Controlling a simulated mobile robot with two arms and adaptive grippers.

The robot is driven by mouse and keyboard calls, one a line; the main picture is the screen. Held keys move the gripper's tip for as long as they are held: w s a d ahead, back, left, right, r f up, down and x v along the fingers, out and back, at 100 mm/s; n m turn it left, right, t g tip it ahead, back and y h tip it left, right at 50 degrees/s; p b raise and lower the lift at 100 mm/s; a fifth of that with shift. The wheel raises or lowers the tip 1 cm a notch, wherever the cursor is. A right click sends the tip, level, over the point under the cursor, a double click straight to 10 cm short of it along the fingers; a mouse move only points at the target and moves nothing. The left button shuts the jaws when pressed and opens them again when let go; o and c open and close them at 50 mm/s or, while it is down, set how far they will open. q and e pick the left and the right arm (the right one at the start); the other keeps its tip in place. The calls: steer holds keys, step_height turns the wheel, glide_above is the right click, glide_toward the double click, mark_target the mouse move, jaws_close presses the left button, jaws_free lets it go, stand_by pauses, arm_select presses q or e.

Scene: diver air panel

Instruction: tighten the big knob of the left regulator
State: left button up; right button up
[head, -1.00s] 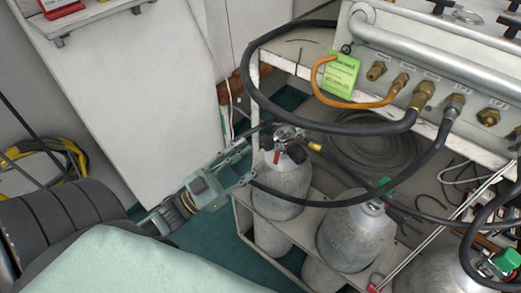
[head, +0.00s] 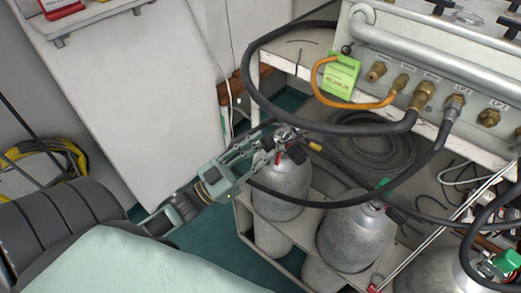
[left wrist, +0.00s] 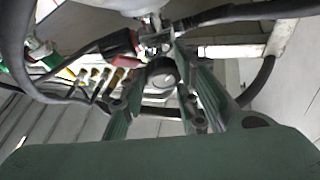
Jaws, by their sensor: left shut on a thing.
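The left regulator (head: 290,133) sits on top of the left grey gas cylinder (head: 280,188), with a red part and a black hose joined to it. My left gripper (head: 272,139) reaches it from the left, its fingers at the regulator's near left side. In the left wrist view my left gripper (left wrist: 165,68) has its green fingers on both sides of the dark round big knob (left wrist: 163,77). It is shut on this knob, which the fingers partly hide. In the head view the knob is hidden by the fingers. My right gripper is not in view.
Black hoses (head: 330,128) loop around the regulator and up to the panel (head: 430,75) with brass fittings. Another cylinder (head: 352,235) stands to the right. The white cabinet (head: 135,95) is behind my left arm. Green floor (head: 195,245) is clear below.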

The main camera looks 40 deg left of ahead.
arm_select(q)
steer(key=shift+c, duration=0.9)
steer(key=shift+m, duration=0.5)
steer(key=shift+w+a+f+m+g+h, duration=0.1)
steer(key=shift+m+g+h, duration=0.5)
steer(key=shift+m, duration=0.7)
steer(key=shift+a+f+m+g+h, duration=0.1)
steer(key=shift+m+g+h, duration=0.45)
steer(key=shift+m, duration=0.75)
steer(key=shift+w+a+m+g+h, duration=0.1)
steer(key=shift+m+g+h, duration=0.25)
steer(key=shift+m+h, duration=0.7)
steer(key=shift+s+m+y, duration=0.1)
steer(key=shift+m+y, duration=0.2)
steer(key=shift+m, duration=0.15)
steer(key=o, duration=1)
steer(key=shift+o, duration=0.2)
